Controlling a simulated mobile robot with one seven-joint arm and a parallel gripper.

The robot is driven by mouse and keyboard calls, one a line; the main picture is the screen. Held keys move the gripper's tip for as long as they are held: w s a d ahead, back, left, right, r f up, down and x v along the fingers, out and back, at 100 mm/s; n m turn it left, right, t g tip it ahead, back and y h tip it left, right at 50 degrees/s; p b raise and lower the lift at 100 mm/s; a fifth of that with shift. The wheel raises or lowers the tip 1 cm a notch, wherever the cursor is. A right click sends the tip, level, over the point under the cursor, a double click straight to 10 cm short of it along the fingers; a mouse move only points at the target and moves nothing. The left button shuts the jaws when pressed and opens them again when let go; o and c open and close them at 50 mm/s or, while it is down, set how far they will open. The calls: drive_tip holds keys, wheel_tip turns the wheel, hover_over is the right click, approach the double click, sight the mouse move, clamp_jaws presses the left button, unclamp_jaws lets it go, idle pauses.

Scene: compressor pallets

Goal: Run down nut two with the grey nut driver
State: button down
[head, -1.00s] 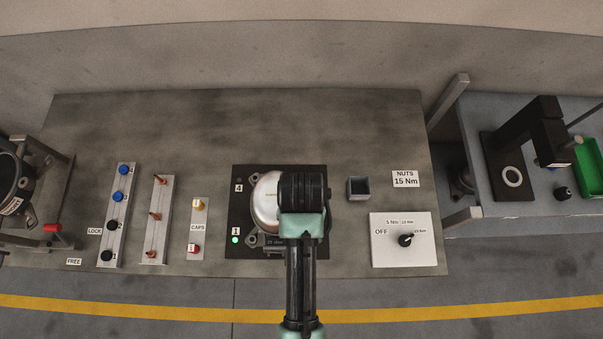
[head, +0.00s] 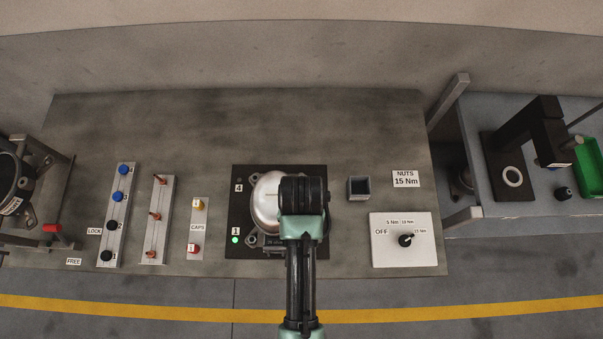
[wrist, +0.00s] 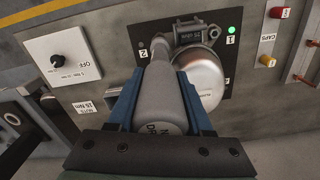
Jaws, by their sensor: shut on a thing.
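In the wrist view my gripper (wrist: 163,118) has its blue fingers shut on the grey nut driver (wrist: 166,98), whose end label is partly covered. The driver's narrow end points away, beside the silver compressor dome (wrist: 202,80), toward the plate corner marked 2. Its tip and nut two are hidden, so I cannot tell whether they touch. In the head view my arm hides the gripper and driver. The compressor (head: 266,198) sits on the dark plate (head: 242,170). The lamp at 1 (head: 235,240) glows green; the lamp at 2 (wrist: 143,53) looks dark.
Right of the plate stand an open square holder (head: 358,189), which looks empty, a NUTS 15 Nm label (head: 405,179) and a dial panel (head: 404,257). Left are the caps strip (head: 198,228), a strip of copper-coloured pins (head: 155,218) and a blue-and-black knob rail (head: 115,215). The bench's back is clear.

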drive_tip(key=shift+f, duration=0.2)
drive_tip(key=shift+f+b, duration=0.55)
drive_tip(key=shift+f, duration=0.15)
drive_tip(key=shift+f+b, duration=0.7)
drive_tip(key=shift+f, duration=0.55)
idle(3.3)
drive_tip(key=shift+r+p, duration=1.4)
drive_tip(key=shift+p, duration=0.05)
drive_tip(key=shift+r, duration=1.15)
